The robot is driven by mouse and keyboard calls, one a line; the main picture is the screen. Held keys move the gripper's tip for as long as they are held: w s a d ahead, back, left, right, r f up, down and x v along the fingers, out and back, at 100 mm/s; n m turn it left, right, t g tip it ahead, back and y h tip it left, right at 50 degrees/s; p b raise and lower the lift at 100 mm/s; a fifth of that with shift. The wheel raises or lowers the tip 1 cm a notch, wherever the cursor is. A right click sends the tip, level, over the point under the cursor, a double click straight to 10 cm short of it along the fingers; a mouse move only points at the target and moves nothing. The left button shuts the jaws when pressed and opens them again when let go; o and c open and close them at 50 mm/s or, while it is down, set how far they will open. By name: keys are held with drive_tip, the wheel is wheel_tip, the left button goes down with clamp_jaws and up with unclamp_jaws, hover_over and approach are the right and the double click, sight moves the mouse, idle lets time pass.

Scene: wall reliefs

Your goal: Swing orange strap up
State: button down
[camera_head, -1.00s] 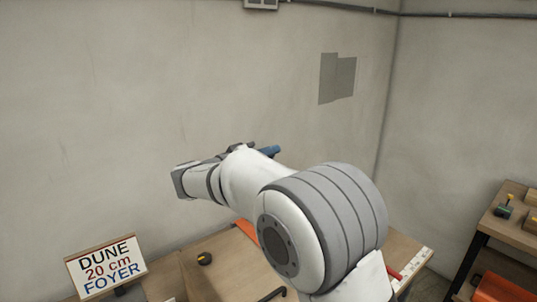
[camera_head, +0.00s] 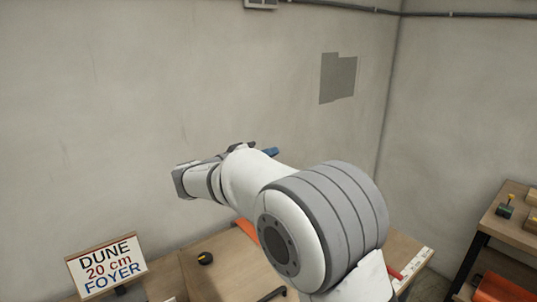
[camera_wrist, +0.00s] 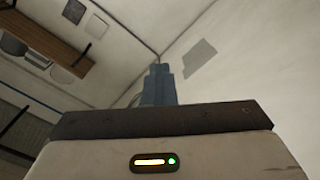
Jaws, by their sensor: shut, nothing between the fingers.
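An orange strip (camera_head: 246,229) shows on the bench in the head view, mostly hidden behind my arm. I cannot tell whether it is the strap. No strap shows in the wrist view. My gripper has blue fingers, and their tips (camera_head: 272,152) show just past my arm in the head view, in front of the wall. In the wrist view the gripper (camera_wrist: 160,72) is shut and empty, pointing towards the upper wall with a grey patch.
A wooden bench (camera_head: 226,262) stands below my arm, with a black and yellow round object (camera_head: 205,258) on it. A sign reading "DUNE 20 cm FOYER" (camera_head: 106,266) stands at the left. The wall carries a grey patch (camera_head: 337,78). A second table (camera_head: 515,232) stands at the right.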

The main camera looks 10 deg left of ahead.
drive_tip(key=c, duration=2.2)
unclamp_jaws()
drive_tip(key=c, duration=1.5)
unclamp_jaws()
drive_tip(key=shift+b+v, duration=0.95)
drive_tip(key=shift+v, duration=3)
